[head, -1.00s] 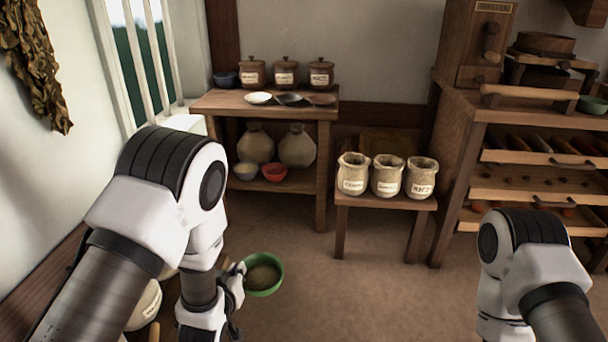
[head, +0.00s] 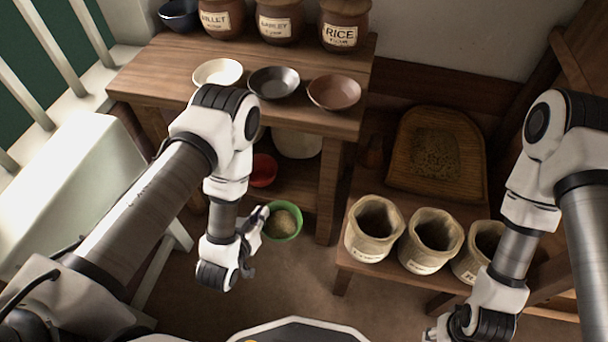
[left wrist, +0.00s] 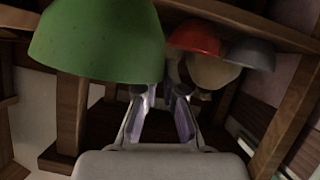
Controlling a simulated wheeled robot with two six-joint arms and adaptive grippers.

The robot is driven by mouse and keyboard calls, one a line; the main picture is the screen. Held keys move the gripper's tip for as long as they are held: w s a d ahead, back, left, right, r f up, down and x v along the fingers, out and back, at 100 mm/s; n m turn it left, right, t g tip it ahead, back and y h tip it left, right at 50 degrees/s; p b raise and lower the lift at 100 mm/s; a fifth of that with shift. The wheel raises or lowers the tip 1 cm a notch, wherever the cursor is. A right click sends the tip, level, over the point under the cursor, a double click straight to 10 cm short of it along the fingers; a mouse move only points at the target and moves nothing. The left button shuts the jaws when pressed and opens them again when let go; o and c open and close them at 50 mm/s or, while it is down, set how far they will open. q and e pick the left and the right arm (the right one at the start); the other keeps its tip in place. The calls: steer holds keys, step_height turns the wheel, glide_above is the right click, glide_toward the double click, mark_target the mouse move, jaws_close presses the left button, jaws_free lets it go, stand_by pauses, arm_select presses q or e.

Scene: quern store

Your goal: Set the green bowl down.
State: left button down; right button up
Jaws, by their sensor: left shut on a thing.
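The green bowl (head: 293,237) holds brownish grain and looks roughly level in the head view. My left gripper (head: 260,222) is shut on the left side of its rim. The bowl is in the air in front of the wooden table (head: 160,70), below its top. In the left wrist view the green bowl (left wrist: 95,45) fills the upper left, close to the fingers. My right gripper (head: 438,332) is at the bottom edge, partly cut off; its jaws cannot be made out.
The table top carries a white dish (head: 217,72), a dark dish (head: 273,82), a brown dish (head: 334,92) and labelled jars. A red bowl (head: 263,170) is on the shelf below. A low bench with sacks (head: 375,228) and a wooden tray (head: 400,150) stands right.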

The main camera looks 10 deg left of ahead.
arm_select(q)
steer(key=shift+w+d+f+b, duration=0.1)
steer(key=shift+w+f+b, duration=0.25)
steer(key=shift+w+b, duration=0.2)
steer(key=w+b, duration=0.1)
steer(key=w, duration=0.4)
steer(key=w+d+b, duration=0.1)
steer(key=w+b, duration=0.1)
steer(key=w, duration=0.3)
steer(key=w+b, duration=0.2)
steer(key=w, duration=0.3)
steer(key=shift+w+d, duration=0.1)
steer(key=shift+d, duration=0.3)
steer(key=f+b, duration=0.2)
steer(key=f, duration=0.1)
steer(key=shift+w+f+b, duration=0.3)
steer(key=shift+w+b, duration=0.05)
steer(key=shift+b, duration=0.05)
steer(key=shift+r, duration=0.2)
steer(key=c, duration=1.6)
jaws_free()
steer(key=shift+f, duration=0.1)
arm_select(e)
step_height(320, 180, down, 8)
steer(key=shift+w, duration=0.35)
